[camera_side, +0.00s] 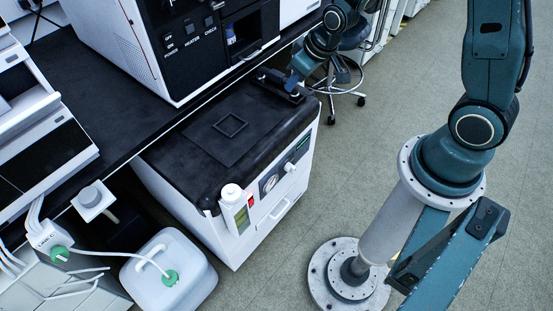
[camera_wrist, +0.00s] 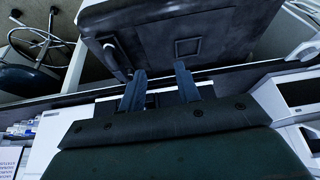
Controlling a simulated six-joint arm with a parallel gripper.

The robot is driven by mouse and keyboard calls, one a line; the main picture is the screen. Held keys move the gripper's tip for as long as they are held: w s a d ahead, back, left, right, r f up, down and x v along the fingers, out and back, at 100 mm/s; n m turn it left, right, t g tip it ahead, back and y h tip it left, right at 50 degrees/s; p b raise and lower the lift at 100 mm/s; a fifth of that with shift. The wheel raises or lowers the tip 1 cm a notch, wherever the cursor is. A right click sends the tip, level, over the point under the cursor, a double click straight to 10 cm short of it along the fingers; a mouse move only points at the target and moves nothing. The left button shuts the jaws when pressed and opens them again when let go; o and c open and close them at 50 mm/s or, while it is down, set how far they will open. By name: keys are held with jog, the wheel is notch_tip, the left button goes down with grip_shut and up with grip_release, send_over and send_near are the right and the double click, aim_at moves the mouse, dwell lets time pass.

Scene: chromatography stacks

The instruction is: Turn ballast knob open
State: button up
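A white cabinet with a black top (camera_side: 190,180) stands on the floor at the bench edge. Its front face has a small white knob (camera_side: 289,167), which I take for the ballast knob, right of a round gauge (camera_side: 271,183). My gripper (camera_wrist: 160,83) is open and empty in the wrist view, with its two blue-grey fingers apart. In the side view my wrist is near the far right corner of the black top, away from the knob; the fingers are not clear there. The wrist view shows the top with its square outline (camera_wrist: 187,47); the knob does not show there.
A white-capped bottle (camera_side: 232,205) is fixed at the cabinet's front left corner, beside a red switch (camera_side: 250,200). A white jug (camera_side: 168,275) with tubing stands at lower left. A stool (camera_side: 345,75) is behind. Open floor lies in front of the cabinet.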

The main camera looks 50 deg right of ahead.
send_over(294, 167)
notch_tip(294, 167, down, 14)
jog(key=s+f, duration=0.5)
jog(key=f, duration=0.6)
jog(key=shift+s+f, duration=0.2)
jog(key=shift+s, duration=0.1)
jog(key=shift+w+f, duration=0.1)
jog(key=shift+f, duration=0.05)
jog(key=shift+s+x, duration=0.15)
jog(key=shift+x, duration=3.2)
jog(key=shift+s+x, duration=0.15)
jog(key=shift+x, duration=3.2)
jog(key=shift+f, duration=0.15)
jog(key=shift+c, duration=0.2)
jog(key=shift+d, duration=0.1)
jog(key=c, duration=0.6)
